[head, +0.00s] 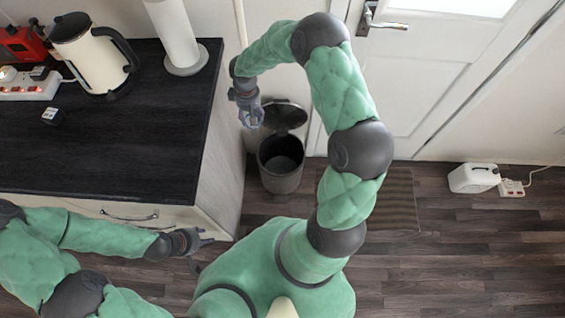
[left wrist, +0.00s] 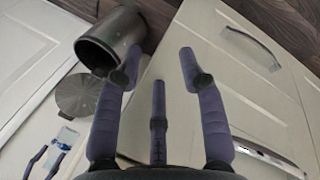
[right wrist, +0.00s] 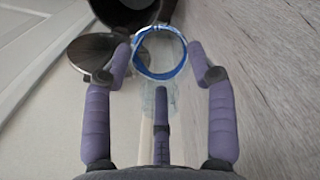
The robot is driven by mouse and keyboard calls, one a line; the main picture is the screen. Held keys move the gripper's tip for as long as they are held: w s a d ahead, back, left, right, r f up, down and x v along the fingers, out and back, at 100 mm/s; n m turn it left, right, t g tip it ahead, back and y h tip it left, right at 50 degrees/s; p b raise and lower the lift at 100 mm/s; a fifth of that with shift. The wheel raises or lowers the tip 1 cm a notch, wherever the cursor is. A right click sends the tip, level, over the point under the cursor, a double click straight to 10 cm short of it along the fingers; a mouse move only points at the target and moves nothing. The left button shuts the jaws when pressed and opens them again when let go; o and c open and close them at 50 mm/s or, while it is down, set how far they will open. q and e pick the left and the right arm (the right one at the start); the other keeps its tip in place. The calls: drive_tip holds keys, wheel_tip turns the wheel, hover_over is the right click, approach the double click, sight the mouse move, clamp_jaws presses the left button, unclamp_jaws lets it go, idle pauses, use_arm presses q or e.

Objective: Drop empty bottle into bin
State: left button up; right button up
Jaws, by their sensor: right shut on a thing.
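The bottle is clear with a blue ring at its end; it shows in the right wrist view (right wrist: 160,55), small in the head view (head: 252,122) and in the left wrist view (left wrist: 68,137). My right gripper (head: 249,112) is shut on the bottle and holds it up beside the bin, left of its opening in the head view. The dark round bin (head: 281,184) stands on the floor by the counter's end with its lid (head: 287,115) open. The bin also shows in the left wrist view (left wrist: 126,26). My left gripper (left wrist: 160,62) is open and empty, low by the cupboard fronts.
The black counter (head: 120,140) carries a kettle (head: 92,55), a paper roll (head: 175,35) and a power strip (head: 30,88). A white door (head: 420,85) stands behind the bin. A white canister (head: 473,178) sits on the floor at the right. Floor to the right is mostly clear.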

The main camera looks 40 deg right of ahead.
drive_tip(key=s+d+f+n+b, duration=0.1)
drive_tip(key=d+f+b, duration=0.2)
drive_tip(key=f, duration=0.7)
drive_tip(key=s+d+f+b, duration=0.1)
drive_tip(key=d+f+b, duration=0.2)
drive_tip(key=f, duration=0.7)
drive_tip(key=d+f+n+b, duration=0.1)
drive_tip(key=d+f+b, duration=0.2)
drive_tip(key=d+f, duration=0.4)
wheel_tip(320, 180, down, 4)
drive_tip(key=shift+s+r+n, duration=0.1)
drive_tip(key=shift+s+n, duration=0.2)
drive_tip(key=shift+s, duration=0.1)
drive_tip(key=o, duration=0.8)
drive_tip(key=shift+o, duration=0.2)
